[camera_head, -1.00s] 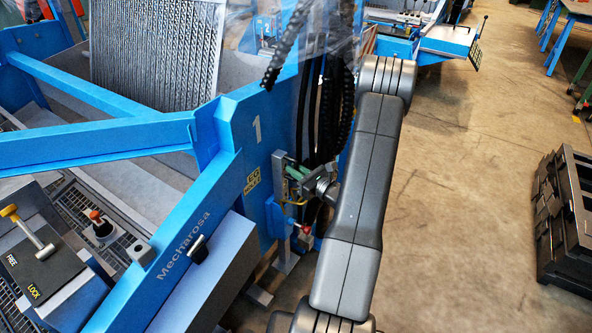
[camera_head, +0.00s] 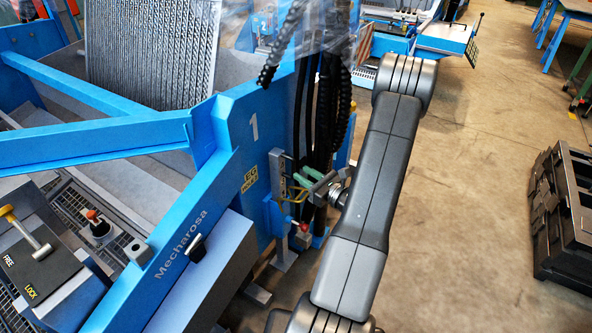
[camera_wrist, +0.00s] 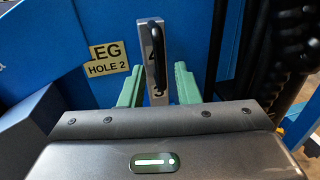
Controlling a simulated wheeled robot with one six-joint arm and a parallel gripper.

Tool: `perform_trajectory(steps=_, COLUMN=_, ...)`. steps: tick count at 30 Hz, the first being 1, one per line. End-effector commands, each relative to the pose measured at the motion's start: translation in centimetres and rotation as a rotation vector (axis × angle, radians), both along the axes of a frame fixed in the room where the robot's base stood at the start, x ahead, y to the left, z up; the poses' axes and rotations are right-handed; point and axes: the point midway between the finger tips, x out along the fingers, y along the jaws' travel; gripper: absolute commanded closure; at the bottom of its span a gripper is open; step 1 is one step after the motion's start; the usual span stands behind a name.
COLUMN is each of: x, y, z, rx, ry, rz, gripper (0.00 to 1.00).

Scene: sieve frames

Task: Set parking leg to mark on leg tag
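The parking leg is a grey upright post (camera_wrist: 146,45) with the numbers 4 and 3 and a black bar handle (camera_wrist: 158,60) on its face. In the head view the leg (camera_head: 278,172) stands at the blue frame's end. In the head view my gripper (camera_head: 304,182) is just right of the leg. Contact cannot be told.
A yellow loop (camera_head: 297,196) and a red knob (camera_head: 304,227) are near the leg. Black hoses (camera_head: 340,110) hang close behind my gripper. A FREE/LOCK lever (camera_head: 40,250) is at lower left. Black crates (camera_head: 565,215) stand right, with clear floor between.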

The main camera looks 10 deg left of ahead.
Motion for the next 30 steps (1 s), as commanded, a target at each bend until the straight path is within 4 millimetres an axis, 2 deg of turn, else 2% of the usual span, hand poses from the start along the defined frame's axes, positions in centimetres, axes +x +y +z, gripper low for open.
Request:
perform_trajectory(steps=1, x=-0.5, y=-1.2, z=0.0, rx=0.001, ry=0.0, rz=-0.005, gripper=0.71)
perform_trajectory(steps=6, x=-2.4, y=-4.2, z=0.0, rx=0.001, ry=-0.001, rz=-0.004, gripper=0.71)
perform_trajectory(steps=12, x=-3.9, y=-6.5, z=0.0, rx=0.001, ry=-0.001, rz=-0.002, gripper=0.71)
perform_trajectory(steps=18, x=-4.4, y=-7.3, z=0.0, rx=0.001, ry=-0.001, rz=0.0, gripper=0.71)
perform_trajectory(steps=30, x=-4.3, y=-7.1, z=0.0, rx=-0.001, ry=-0.001, rz=0.002, gripper=0.71)
